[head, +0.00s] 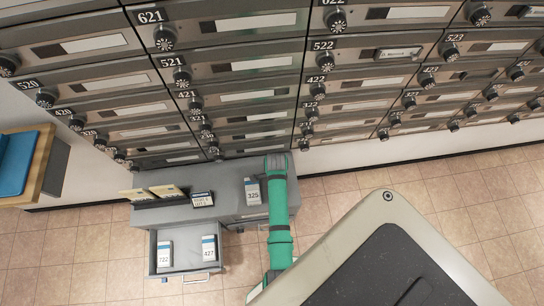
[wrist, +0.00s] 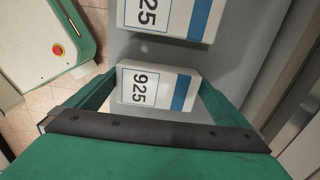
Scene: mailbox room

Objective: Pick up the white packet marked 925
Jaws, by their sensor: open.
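The farther packet (wrist: 170,18) is cut off by the top edge. In the head view one white packet (head: 252,191) stands on the grey cabinet top (head: 228,183) beside my green arm; its small number looks like 325 or 925. My arm hides what is behind it there.
An open drawer (head: 183,236) below the cabinet top holds packets marked 722 (head: 164,254) and 427 (head: 209,248). A dark holder with cards (head: 168,192) and a small dark-framed label (head: 202,199) are left on the cabinet. Mailboxes (head: 230,65) line the wall behind.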

